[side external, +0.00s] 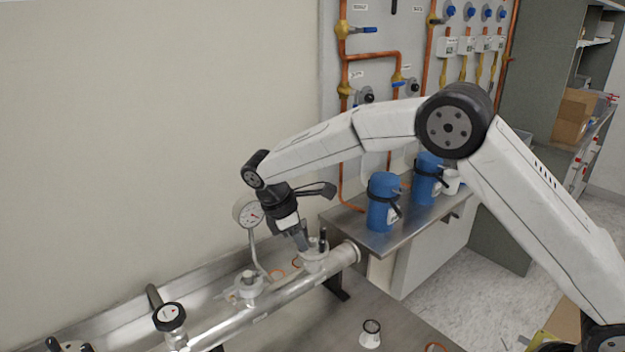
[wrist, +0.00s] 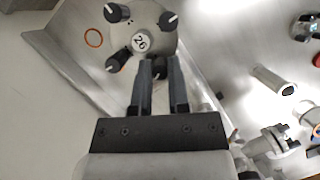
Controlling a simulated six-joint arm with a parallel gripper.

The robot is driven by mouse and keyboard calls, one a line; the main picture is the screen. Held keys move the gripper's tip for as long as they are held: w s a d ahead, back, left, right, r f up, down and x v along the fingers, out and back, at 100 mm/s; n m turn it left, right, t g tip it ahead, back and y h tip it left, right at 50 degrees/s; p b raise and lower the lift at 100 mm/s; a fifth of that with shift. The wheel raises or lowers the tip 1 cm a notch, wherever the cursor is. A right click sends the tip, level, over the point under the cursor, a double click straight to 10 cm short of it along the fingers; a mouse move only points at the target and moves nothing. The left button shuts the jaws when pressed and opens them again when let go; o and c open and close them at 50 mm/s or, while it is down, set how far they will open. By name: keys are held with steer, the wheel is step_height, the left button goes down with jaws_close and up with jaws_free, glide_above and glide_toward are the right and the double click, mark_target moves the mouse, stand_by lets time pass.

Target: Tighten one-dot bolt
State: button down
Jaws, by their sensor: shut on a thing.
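The flange (wrist: 150,18) shows at the top of the wrist view, with a round cap marked 26 (wrist: 140,42) at its middle. Three black-topped bolts stand around it: upper left (wrist: 117,12), upper right (wrist: 168,20) and lower left (wrist: 117,62). My gripper (wrist: 161,62) reaches the flange's lower right edge, its fingers close together on a bolt that they mostly hide. I cannot make out any dots.
The metal pipe (side external: 290,298) runs along the bench, with a dial gauge (side external: 248,213) and a black-topped valve (side external: 169,317) to the left. Blue canisters (side external: 383,203) stand on a shelf behind. A small white cup-like part (side external: 370,334) and an orange ring (wrist: 94,38) lie nearby.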

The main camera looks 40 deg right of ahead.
steer(key=shift+r, duration=0.1)
stand_by(0.3)
steer(key=c, duration=0.6)
jaws_free()
steer(key=v, duration=0.7)
steer(key=shift+a+r, duration=0.15)
steer(key=shift+r, duration=0.2)
steer(key=shift+w, duration=0.1)
steer(key=shift+c, duration=1.4)
steer(key=shift+s+d+f+t+y, duration=0.1)
steer(key=shift+s+d+t+y, duration=0.25)
steer(key=shift+d+y, duration=0.25)
steer(key=shift+s+d+r+t+y, duration=0.1)
steer(key=shift+s+d+t+y, duration=0.1)
steer(key=shift+d+t+y, duration=0.35)
steer(key=shift+s+d+f+t+y, duration=0.1)
steer(key=shift+s+d+t+y, duration=0.2)
steer(key=shift+y, duration=0.45)
